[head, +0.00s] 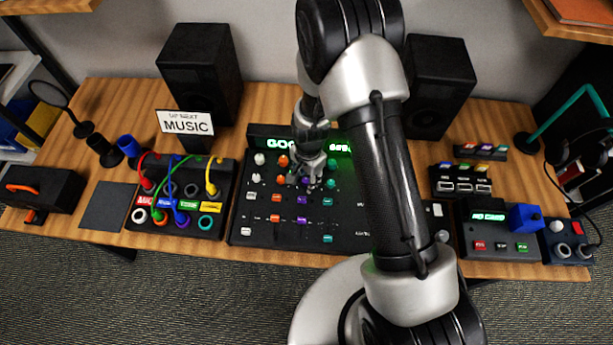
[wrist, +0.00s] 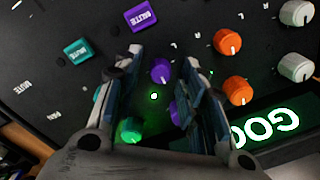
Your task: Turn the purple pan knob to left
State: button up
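The mixer panel (head: 345,240) has columns of white, orange, purple and teal controls. In the wrist view one purple knob (wrist: 162,70) lies between my fingertips, with a gap visible beside it; contact cannot be told. A second purple knob (wrist: 176,112) sits nearer the lit display, partly hidden by the right finger. No label on either knob is readable. My gripper (wrist: 163,62) is open, its fingers on either side of the first knob. In the head view my gripper (head: 312,180) is low over the panel and hides the purple knobs. The purple mute button (head: 302,199) shows just in front of it.
Orange knobs (wrist: 232,90) stand beside my right finger and a teal knob (wrist: 130,130) beside my left finger. A cable patch box (head: 185,195) stands left of the mixer. Speakers (head: 205,72) and a "MUSIC" sign (head: 187,123) stand behind.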

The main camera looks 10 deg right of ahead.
grip_shut()
jog(key=shift+n, duration=0.3)
jog(key=n+b, duration=0.1)
jog(key=n, duration=0.3)
jog(key=shift+w+b, duration=0.1)
jog(key=shift+b, duration=0.25)
jog(key=n+b, duration=0.1)
jog(key=n, duration=0.3)
jog(key=shift+n, duration=0.4)
jog(key=n+b, duration=0.1)
jog(key=n, duration=0.3)
jog(key=shift+a+n+g, duration=0.1)
jog(key=shift+n+g, duration=0.2)
jog(key=shift+n+b, duration=0.5)
jog(key=shift+n, duration=1.5)
